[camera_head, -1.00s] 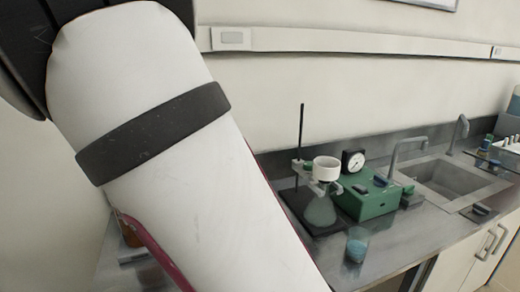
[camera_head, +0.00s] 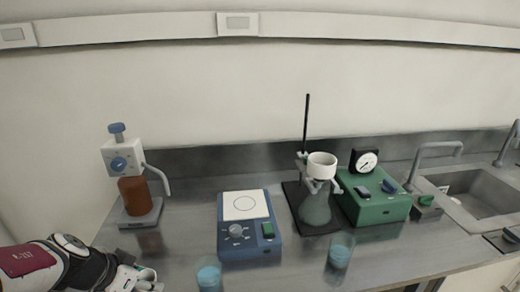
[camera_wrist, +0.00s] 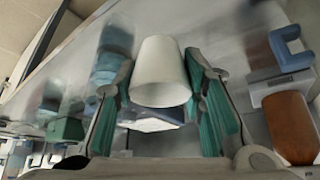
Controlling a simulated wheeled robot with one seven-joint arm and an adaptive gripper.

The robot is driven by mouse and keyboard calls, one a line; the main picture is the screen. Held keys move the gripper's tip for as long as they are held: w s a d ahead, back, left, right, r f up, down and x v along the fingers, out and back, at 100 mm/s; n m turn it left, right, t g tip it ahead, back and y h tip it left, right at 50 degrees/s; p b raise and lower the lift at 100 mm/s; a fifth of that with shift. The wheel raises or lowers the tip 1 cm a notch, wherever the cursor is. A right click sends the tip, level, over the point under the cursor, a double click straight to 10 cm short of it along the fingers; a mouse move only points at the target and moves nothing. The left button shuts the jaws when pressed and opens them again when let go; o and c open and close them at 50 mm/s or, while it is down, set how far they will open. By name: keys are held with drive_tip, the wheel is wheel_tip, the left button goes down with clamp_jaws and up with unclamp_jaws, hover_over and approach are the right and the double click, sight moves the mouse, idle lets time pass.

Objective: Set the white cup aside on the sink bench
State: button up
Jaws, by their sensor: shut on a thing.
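The white cup (camera_wrist: 160,72) is between the two teal-padded fingers of my gripper (camera_wrist: 158,78) in the wrist view. The fingers are shut on its sides, and its wider end faces the camera. In the head view my arm enters at the lower left, and the cup cannot be made out there. The steel sink bench (camera_head: 425,243) runs across the head view, with the sink basin (camera_head: 478,194) at the right.
A bottle-top dispenser on a brown bottle (camera_head: 134,196) stands at left. A blue hotplate (camera_head: 248,246), a flask (camera_head: 315,207) with a white funnel (camera_head: 322,166), and a green pump box (camera_head: 380,207) follow rightward. Two beakers (camera_head: 209,275) (camera_head: 340,252) stand near the front.

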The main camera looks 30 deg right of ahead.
drive_tip(key=s+a+f+m+g, duration=0.1)
drive_tip(key=s+a+f+m, duration=0.15)
drive_tip(key=s+a, duration=0.2)
drive_tip(key=shift+h, duration=0.3)
drive_tip(key=w+d, duration=0.1)
drive_tip(key=w, duration=0.3)
drive_tip(key=w+d+f, duration=0.1)
drive_tip(key=w+d, duration=0.1)
drive_tip(key=w, duration=0.3)
drive_tip(key=w+d, duration=0.2)
drive_tip(key=w, duration=0.3)
drive_tip(key=shift+w+d+f, duration=0.1)
drive_tip(key=shift+w+f, duration=0.05)
drive_tip(key=shift+f, duration=0.1)
drive_tip(key=shift+w+f, duration=0.2)
drive_tip(key=shift+f, duration=0.7)
drive_tip(key=shift+w+f, duration=0.15)
drive_tip(key=shift+f, duration=0.75)
drive_tip(key=shift+f, duration=0.15)
drive_tip(key=o, duration=1.1)
drive_tip(key=shift+c, duration=0.2)
drive_tip(key=shift+o, duration=0.4)
drive_tip(key=v, duration=1.2)
drive_tip(key=shift+r+b, duration=0.2)
drive_tip(key=shift+b, duration=0.25)
drive_tip(key=shift+d, duration=0.1)
